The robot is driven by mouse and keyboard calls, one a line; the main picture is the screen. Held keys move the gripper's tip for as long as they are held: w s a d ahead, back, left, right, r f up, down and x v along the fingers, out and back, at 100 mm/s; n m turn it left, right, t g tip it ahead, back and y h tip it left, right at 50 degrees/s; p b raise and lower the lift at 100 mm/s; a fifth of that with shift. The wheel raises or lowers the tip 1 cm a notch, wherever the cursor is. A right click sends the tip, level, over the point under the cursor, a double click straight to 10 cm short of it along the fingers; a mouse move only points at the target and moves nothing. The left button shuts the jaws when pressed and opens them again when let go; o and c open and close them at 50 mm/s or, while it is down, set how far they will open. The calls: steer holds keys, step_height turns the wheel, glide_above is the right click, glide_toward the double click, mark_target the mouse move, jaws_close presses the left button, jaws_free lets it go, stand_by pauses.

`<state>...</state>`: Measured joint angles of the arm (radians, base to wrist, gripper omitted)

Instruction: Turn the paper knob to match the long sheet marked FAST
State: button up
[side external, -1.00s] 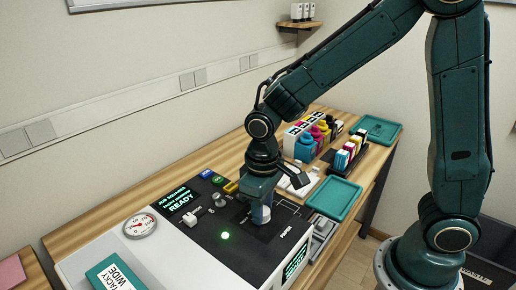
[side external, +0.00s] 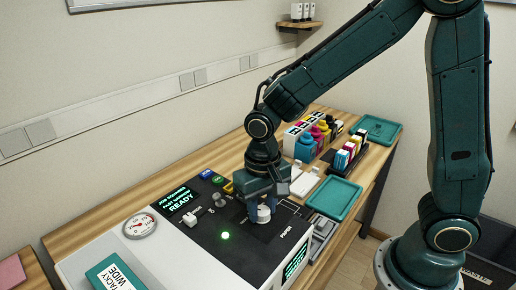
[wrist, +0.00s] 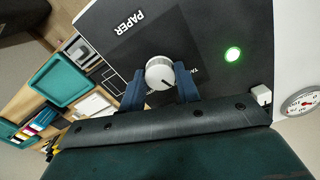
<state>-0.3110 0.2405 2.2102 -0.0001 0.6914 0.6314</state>
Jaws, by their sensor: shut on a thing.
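The paper knob (side external: 264,214) is a round white dial on the machine's black panel. In the wrist view the knob (wrist: 160,72) shows a dark pointer line running toward my gripper, and the word PAPER lies beyond it. My gripper (wrist: 158,88) is shut on the knob, one blue finger on each side. In the side view my gripper (side external: 262,204) comes down over the knob from above. The labels around the knob are mostly hidden by the fingers. No long sheet marked FAST can be made out.
A green light (side external: 225,236) glows on the panel. A gauge (side external: 140,226) and a TACKY WIDE card (side external: 116,273) are further left. A teal tray (side external: 334,197) and ink bottles stand behind.

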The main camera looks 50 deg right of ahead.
mark_target(263, 211)
steer(key=shift+m, duration=2)
steer(key=o, duration=1)
steer(key=shift+r, duration=0.1)
step_height(263, 211, up, 14)
steer(key=shift+f, duration=0.15)
steer(key=s+d+n+t, duration=0.2)
steer(key=s+d, duration=0.1)
steer(key=s, duration=0.1)
steer(key=s+d+r+n+t, duration=0.1)
steer(key=s+d+n, duration=0.2)
steer(key=s+d, duration=0.1)
steer(key=s+d+r+n+t, duration=0.1)
steer(key=s+d+n+t, duration=0.1)
steer(key=s, duration=0.4)
steer(key=shift+s+d+n+t, duration=0.1)
steer(key=shift+d+n+t, duration=0.2)
steer(key=shift+d, duration=0.35)
